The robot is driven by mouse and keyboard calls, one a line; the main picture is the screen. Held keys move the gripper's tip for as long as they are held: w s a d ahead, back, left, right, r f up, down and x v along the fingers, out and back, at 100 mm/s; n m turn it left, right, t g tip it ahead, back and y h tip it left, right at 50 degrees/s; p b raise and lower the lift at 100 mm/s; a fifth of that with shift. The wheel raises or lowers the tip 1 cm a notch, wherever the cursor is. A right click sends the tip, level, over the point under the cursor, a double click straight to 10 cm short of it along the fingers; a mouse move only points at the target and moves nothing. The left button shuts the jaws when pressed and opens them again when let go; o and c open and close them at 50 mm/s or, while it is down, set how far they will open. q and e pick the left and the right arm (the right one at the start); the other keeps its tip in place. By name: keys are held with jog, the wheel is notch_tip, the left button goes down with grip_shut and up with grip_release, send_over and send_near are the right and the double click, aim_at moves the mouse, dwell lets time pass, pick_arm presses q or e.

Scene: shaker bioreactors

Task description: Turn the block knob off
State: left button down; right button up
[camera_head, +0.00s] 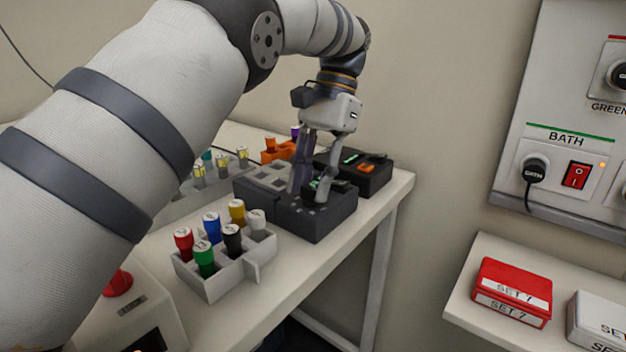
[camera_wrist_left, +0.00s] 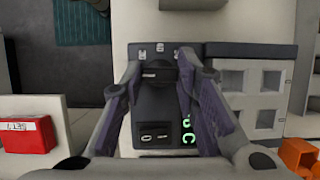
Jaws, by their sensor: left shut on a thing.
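The dark grey block heater (camera_head: 318,222) stands on the white bench, with a grid of wells in its left part. In the left wrist view its control panel (camera_wrist_left: 150,112) shows a black knob (camera_wrist_left: 160,72), a rocker switch (camera_wrist_left: 154,137) and lit green characters (camera_wrist_left: 188,130). My left gripper (camera_head: 314,196) reaches down onto the panel from above. Its two fingers (camera_wrist_left: 158,82) stand on either side of the knob and are shut on it. The fingers hide most of the knob in the head view. My right gripper is not in view.
A rack of coloured-cap bottles (camera_head: 222,276) stands in front of the heater. A second dark device (camera_head: 372,178) with an orange switch stands behind it. An orange rack (camera_head: 277,150) is at the back. The BATH panel (camera_head: 560,150) is on the wall at right, above a red SET 7 box (camera_head: 512,290).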

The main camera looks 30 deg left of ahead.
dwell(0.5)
pick_arm(q)
jog(key=c, duration=1.2)
grip_release()
jog(key=shift+c, duration=0.2)
